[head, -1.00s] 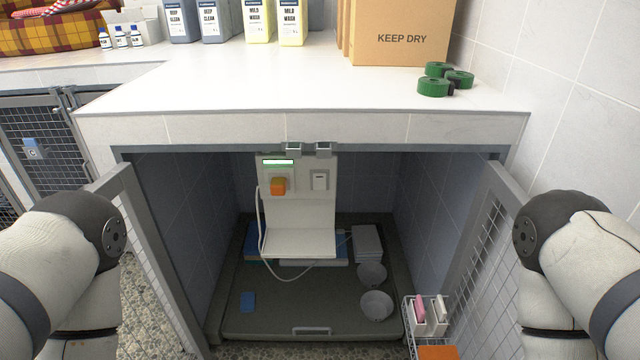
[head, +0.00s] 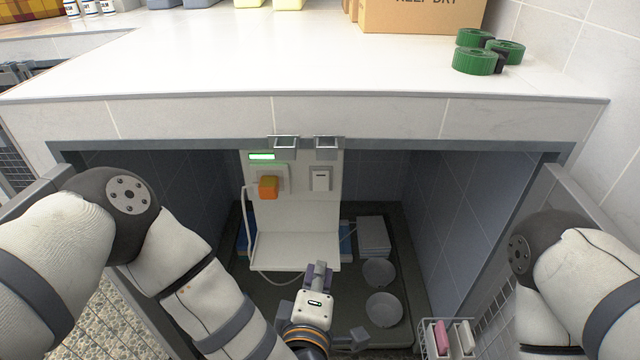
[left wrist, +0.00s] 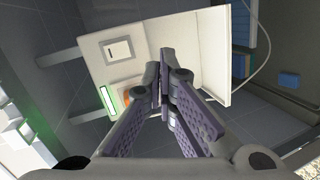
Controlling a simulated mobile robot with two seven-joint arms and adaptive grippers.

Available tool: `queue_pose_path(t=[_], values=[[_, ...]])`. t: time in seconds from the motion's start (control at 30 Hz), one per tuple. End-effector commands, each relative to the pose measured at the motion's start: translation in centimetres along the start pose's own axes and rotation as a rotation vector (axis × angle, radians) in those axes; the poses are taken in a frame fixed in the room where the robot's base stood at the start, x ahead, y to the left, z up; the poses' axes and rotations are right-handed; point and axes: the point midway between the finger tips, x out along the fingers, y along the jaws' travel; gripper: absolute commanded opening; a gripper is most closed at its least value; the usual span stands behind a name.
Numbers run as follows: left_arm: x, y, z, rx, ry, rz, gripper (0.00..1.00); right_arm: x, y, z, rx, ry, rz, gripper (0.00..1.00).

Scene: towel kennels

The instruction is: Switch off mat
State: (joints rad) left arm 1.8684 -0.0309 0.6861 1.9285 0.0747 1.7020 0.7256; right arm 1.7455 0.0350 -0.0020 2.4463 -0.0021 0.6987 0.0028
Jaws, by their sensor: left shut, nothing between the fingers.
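A pale control panel (head: 292,215) hangs by hooks in the open kennel. It carries a lit green display (head: 262,156), an orange knob (head: 268,187) and a white switch (head: 320,180). The left wrist view also shows the switch (left wrist: 116,50), part of the orange knob (left wrist: 124,96) behind my fingers, and the display (left wrist: 107,103). A dark mat (head: 350,335) covers the kennel floor. My left gripper (head: 320,268) is shut and empty, in front of the panel's lower shelf and below the switch. In the left wrist view its fingertips (left wrist: 160,65) overlap the panel. My right gripper is out of view.
Two grey bowls (head: 382,309) and a stack of grey slabs (head: 373,235) lie at the kennel's right. A pale cable (head: 247,225) loops beside the panel. The counter edge (head: 350,98) overhangs the opening. Open mesh doors flank it; a wire basket (head: 450,338) hangs at right.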

Motion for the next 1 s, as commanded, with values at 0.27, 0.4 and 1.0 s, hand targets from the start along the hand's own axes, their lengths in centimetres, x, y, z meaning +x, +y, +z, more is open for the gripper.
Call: queue_pose_path(t=[0.27,0.4,1.0], values=[[3.0,5.0,-1.4,-0.191,0.132,0.141,0.0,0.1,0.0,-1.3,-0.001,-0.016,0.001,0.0],[2.7,5.0,-1.4,-0.189,0.131,0.143,0.0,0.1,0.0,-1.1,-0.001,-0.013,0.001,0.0],[11.5,5.7,-2.6,-0.186,0.131,0.138,0.0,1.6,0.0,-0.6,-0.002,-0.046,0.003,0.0]])
